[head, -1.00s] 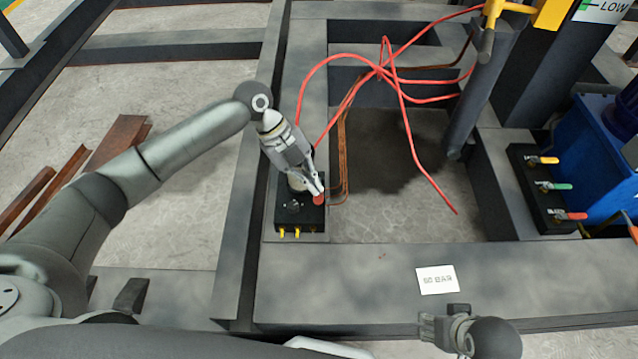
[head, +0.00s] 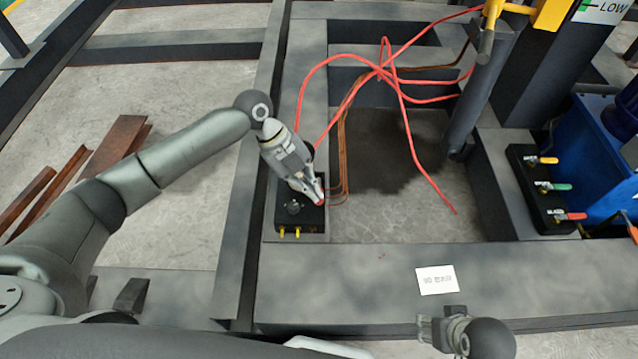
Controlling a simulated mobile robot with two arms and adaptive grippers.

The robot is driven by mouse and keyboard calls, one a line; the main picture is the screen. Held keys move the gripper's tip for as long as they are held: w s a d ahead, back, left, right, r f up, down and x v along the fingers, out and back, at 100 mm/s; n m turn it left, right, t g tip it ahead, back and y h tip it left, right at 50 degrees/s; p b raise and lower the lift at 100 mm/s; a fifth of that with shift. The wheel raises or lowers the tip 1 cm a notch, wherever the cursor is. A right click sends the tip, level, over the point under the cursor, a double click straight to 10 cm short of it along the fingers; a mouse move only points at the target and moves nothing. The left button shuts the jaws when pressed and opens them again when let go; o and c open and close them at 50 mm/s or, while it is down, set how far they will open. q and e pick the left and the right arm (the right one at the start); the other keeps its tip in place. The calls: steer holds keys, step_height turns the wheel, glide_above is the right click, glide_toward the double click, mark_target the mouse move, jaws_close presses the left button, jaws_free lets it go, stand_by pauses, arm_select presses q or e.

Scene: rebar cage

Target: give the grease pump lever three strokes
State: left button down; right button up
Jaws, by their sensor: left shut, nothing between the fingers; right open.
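A black box (head: 300,222) with a dark knob on top and yellow fittings in front sits on the grey frame; it may be the grease pump. A small red cap or knob (head: 321,203) shows at its right top edge, mostly covered by my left gripper. My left gripper (head: 319,199) is shut and points down, its tips at the red part. Nothing is seen between the fingers, and whether they touch it is unclear. I cannot make out a lever for certain. My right gripper (head: 424,328) is open and empty at the bottom of the view, far from the box.
Red hoses (head: 402,105) loop over the opening behind the box. A white card (head: 437,280) lies on the front beam. A valve block (head: 543,188) with yellow, green and red handles stands at right beside a blue tank (head: 595,150). Rusty bars (head: 113,145) lie at left.

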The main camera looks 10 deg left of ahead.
steer(key=shift+w, duration=0.1)
arm_select(q)
steer(key=shift+s+d+f, duration=0.1)
steer(key=shift+s+f, duration=0.35)
steer(key=shift+f, duration=0.1)
arm_select(e)
steer(key=shift+w+a+f, duration=0.1)
steer(key=shift+f, duration=0.25)
arm_select(q)
steer(key=shift+s, duration=0.1)
steer(key=shift+s+d+f, duration=0.1)
steer(key=shift+s+f, duration=0.3)
steer(key=shift+f, duration=0.1)
arm_select(e)
steer(key=shift+f, duration=0.15)
